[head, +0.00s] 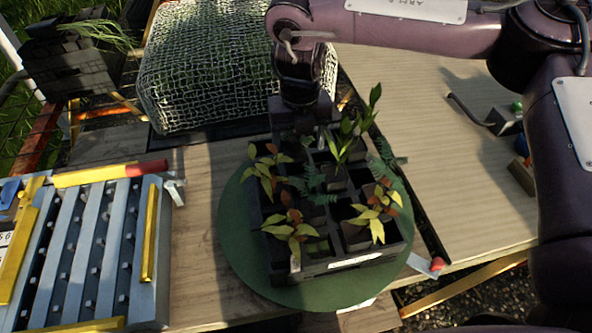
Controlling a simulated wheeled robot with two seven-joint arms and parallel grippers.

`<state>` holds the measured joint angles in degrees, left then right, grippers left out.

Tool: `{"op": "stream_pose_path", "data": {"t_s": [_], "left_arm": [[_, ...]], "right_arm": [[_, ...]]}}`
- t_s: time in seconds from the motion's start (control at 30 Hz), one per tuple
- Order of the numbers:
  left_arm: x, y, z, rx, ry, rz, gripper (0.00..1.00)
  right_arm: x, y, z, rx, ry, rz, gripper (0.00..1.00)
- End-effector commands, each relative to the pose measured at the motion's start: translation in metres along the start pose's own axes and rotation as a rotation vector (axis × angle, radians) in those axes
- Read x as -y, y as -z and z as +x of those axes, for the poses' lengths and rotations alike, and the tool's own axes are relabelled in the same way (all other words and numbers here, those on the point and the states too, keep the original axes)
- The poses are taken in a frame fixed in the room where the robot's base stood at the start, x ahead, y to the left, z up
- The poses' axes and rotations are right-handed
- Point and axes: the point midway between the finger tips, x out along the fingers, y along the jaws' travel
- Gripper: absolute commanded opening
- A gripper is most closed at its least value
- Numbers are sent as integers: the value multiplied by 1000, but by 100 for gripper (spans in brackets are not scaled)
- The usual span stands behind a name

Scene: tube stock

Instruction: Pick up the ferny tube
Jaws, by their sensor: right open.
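A black crate (362,262) of plant tubes stands on a round green mat. A ferny plant (313,182) with feathery green leaves grows in a tube near the crate's middle; the tube itself is mostly hidden. A second ferny plant (386,156) shows at the crate's right side, partly behind other leaves. My right gripper (303,130) points down over the back of the crate, behind the middle ferny plant. It is open and holds nothing that I can see; its fingertips are hard to make out. My left gripper is not in view.
A tall broad-leaved plant (350,135) and several yellow-orange plants (378,212) share the crate. A net-covered block (215,70) stands behind. A slatted metal rack (95,240) is at left. The table at right (450,190) is mostly clear.

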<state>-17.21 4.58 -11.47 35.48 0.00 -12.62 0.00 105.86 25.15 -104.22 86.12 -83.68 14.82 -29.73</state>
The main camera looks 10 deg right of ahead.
Motion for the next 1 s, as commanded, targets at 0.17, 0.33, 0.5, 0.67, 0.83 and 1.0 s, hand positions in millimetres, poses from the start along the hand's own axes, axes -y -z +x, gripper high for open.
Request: {"op": "stream_pose_path", "data": {"t_s": [0.17, 0.33, 0.5, 0.67, 0.83, 1.0], "left_arm": [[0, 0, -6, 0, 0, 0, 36], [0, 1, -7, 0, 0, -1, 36], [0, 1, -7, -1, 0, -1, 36], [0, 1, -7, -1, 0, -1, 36], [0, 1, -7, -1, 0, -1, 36], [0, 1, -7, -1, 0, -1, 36]], "right_arm": [[-6, -4, 25, -2, 2, -2, 70], [-6, -4, 44, -1, 1, -1, 70], [-6, -5, 46, 1, 1, -1, 70], [-6, -4, 46, 1, 0, -1, 60], [-6, -4, 46, 1, 1, -1, 37], [-6, -4, 46, 1, 1, -1, 15]]}}
